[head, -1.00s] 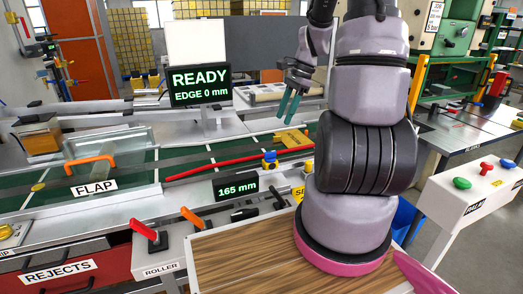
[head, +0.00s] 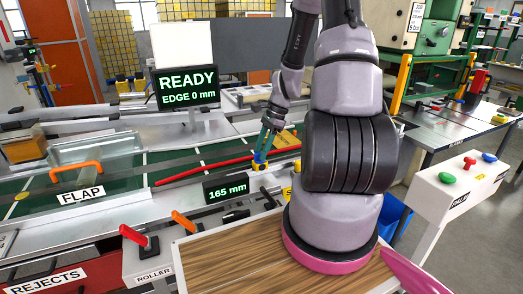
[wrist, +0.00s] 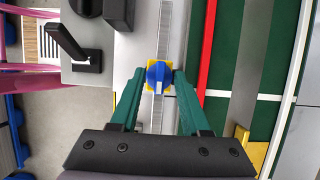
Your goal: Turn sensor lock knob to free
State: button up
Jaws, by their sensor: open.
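The sensor lock knob (wrist: 159,75) is blue with a pale pointer line, on a yellow square plate, and sits on a ruled metal rail in the wrist view. My gripper (wrist: 158,82) is open, with one green finger on each side of the knob. Whether the fingers touch it I cannot tell. In the head view the knob (head: 258,160) shows just below the tips of my gripper (head: 263,153). The display (head: 226,190) beside it reads 165 mm.
A black lever (wrist: 68,42) on a grey block stands left of the knob in the wrist view. A red bar (wrist: 207,50) runs along the green conveyor (wrist: 230,108) to the right. In the head view, red and orange roller levers (head: 135,236) stand at the front left.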

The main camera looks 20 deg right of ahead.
jog(key=shift+f, duration=0.1)
grip_shut()
jog(key=shift+n, duration=0.3)
jog(key=n+g, duration=0.1)
jog(key=n, duration=0.2)
jog(key=shift+w+n+g, duration=0.15)
jog(key=shift+n+g, duration=0.15)
jog(key=n, duration=0.2)
jog(key=n+g+h, duration=0.1)
jog(key=n, duration=0.1)
jog(key=shift+w+a+n, duration=0.1)
jog(key=shift+a+n, duration=0.05)
jog(key=shift+n, duration=0.15)
jog(key=n, duration=0.2)
jog(key=n+g+h, duration=0.1)
jog(key=n, duration=0.1)
jog(key=shift+a+g+h, duration=0.1)
jog(key=shift+g+h, duration=0.2)
jog(key=shift+w+a+n+h, duration=0.1)
jog(key=shift+n+h, duration=0.8)
jog(key=shift+n, duration=1.6)
